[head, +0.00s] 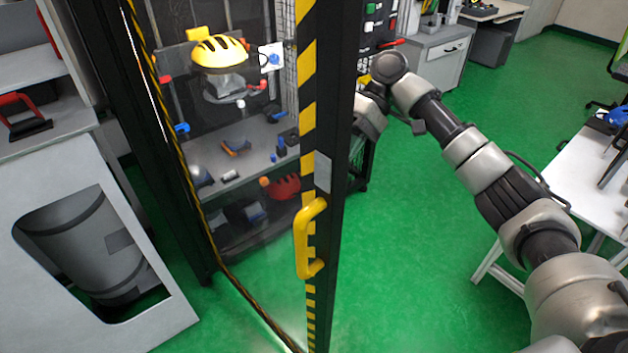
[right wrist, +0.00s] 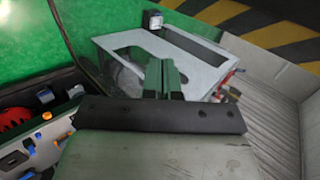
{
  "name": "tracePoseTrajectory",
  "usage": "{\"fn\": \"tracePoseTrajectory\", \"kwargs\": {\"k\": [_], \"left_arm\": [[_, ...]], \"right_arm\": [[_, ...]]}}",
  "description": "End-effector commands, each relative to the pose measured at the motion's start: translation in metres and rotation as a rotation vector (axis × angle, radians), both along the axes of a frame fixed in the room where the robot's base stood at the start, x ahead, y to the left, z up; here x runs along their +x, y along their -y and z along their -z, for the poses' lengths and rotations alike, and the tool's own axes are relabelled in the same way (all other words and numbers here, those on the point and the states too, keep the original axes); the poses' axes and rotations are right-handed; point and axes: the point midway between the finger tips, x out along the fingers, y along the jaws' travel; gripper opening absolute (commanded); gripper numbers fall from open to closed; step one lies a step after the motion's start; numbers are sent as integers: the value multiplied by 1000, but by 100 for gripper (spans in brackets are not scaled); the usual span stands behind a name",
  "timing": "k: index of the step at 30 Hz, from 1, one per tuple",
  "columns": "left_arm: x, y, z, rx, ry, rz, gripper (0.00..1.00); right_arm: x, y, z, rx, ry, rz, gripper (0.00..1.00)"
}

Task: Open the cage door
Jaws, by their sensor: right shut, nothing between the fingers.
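The cage door is a clear pane (head: 255,290) with a dark edge post striped yellow and black (head: 308,90). Its yellow handle (head: 311,238) is upright on that post, with no gripper on it. My right arm reaches in from the right and its wrist end passes behind the post, so its fingers are hidden in the head view. In the right wrist view my right gripper (right wrist: 162,76) is shut and empty. How far the door stands ajar, and whether the gripper touches it, I cannot tell. My left gripper is in neither view.
A yellow helmet (head: 219,52) and tools are seen behind the pane. A grey cabinet with a cutout (head: 150,205) stands left. A white table (head: 585,175) stands right.

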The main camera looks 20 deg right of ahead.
Motion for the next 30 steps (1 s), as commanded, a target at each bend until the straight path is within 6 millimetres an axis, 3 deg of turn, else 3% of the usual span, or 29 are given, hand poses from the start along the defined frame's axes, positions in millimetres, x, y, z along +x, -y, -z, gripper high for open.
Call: {"fn": "tracePoseTrajectory", "kwargs": {"k": [8, 15, 30], "left_arm": [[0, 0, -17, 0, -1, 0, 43], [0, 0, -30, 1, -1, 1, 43], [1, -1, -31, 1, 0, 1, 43]], "right_arm": [[-21, -39, 39, 0, -2, -2, 0], [-34, -68, 38, 0, 0, 0, 0], [-37, -75, 40, 1, 1, 1, 0]]}}
